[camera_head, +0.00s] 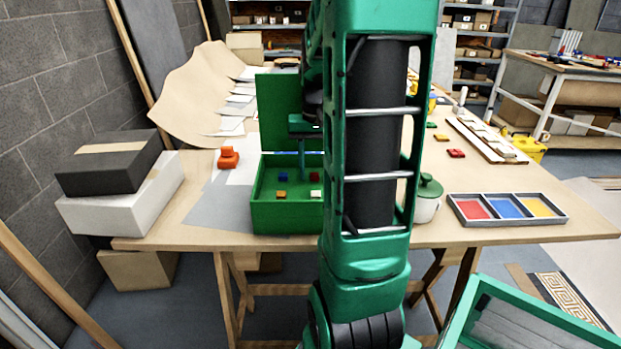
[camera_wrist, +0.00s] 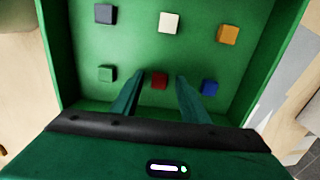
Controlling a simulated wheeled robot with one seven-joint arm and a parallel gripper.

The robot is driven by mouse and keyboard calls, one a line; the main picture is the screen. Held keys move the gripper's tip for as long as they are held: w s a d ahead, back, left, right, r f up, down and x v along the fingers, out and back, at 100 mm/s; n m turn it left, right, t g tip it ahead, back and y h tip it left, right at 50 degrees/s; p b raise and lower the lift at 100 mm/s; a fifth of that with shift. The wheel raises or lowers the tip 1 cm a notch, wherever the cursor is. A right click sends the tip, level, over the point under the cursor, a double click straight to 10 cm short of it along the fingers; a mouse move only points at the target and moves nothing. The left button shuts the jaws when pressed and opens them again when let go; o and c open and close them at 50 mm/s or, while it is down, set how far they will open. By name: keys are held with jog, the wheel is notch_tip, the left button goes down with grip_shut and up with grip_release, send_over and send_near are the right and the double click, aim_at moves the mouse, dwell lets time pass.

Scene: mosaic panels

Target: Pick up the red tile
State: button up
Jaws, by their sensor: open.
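The red tile (camera_wrist: 159,80) lies flat on the floor of the open green box (camera_wrist: 62,60). In the head view the same tile (camera_head: 315,177) sits near the back of the box (camera_head: 287,219), partly beside my arm. My gripper (camera_wrist: 160,77) is open and empty, pointing down into the box. In the wrist view the red tile appears between its two fingertips; I cannot tell how far above it they are. A green tile (camera_wrist: 106,74) and a blue tile (camera_wrist: 209,88) lie on either side of it.
A dark tile (camera_wrist: 105,13), a white tile (camera_wrist: 169,22) and an orange tile (camera_wrist: 228,34) share the box. The box walls and raised lid (camera_head: 275,110) stand close around. A lidded pot (camera_head: 427,205) and a three-part tray (camera_head: 507,220) stand to the right.

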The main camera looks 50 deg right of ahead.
grip_shut()
jog(key=shift+r, duration=0.1)
